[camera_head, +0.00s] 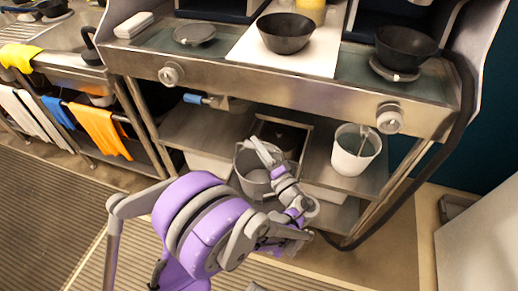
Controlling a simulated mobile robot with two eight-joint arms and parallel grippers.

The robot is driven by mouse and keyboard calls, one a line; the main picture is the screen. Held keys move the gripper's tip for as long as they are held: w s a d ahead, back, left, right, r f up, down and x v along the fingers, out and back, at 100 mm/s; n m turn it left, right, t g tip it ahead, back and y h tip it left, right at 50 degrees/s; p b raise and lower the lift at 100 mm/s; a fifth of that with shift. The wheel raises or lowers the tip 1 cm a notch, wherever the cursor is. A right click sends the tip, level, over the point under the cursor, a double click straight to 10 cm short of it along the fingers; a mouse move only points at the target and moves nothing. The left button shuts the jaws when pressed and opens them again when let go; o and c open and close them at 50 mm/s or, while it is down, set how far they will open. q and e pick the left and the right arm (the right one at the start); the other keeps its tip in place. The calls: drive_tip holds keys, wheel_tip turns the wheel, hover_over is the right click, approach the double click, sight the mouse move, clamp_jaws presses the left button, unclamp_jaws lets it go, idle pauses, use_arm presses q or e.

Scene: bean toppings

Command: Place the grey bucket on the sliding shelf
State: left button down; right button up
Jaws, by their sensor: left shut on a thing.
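The grey bucket (245,181) is low in front of the middle of the metal cooking station. My left gripper (266,155) reaches over it from the front and is shut on it near the rim; the fingers and wrist hide its right part. The sliding shelf appears to be the dark, framed tray (301,131) under the counter, just behind and right of the bucket. I cannot tell whether the bucket touches the shelf or hangs in front of it. My right gripper is not in view.
A white bucket (346,166) with a utensil stands on the lower shelf at right. Above are the counter front with knobs (390,120), a dark bowl (286,34) and a black pan (404,48). A dark hose (449,145) runs down the right side.

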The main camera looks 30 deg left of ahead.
use_arm(q)
drive_tip(key=shift+f, duration=0.1)
drive_tip(key=shift+f, duration=0.15)
drive_tip(key=c, duration=0.7)
unclamp_jaws()
drive_tip(key=shift+o, duration=0.2)
drive_tip(key=shift+r, duration=0.3)
drive_tip(key=p+v, duration=0.1)
drive_tip(key=v, duration=1.1)
drive_tip(key=shift+f, duration=0.2)
drive_tip(key=shift+s, duration=0.1)
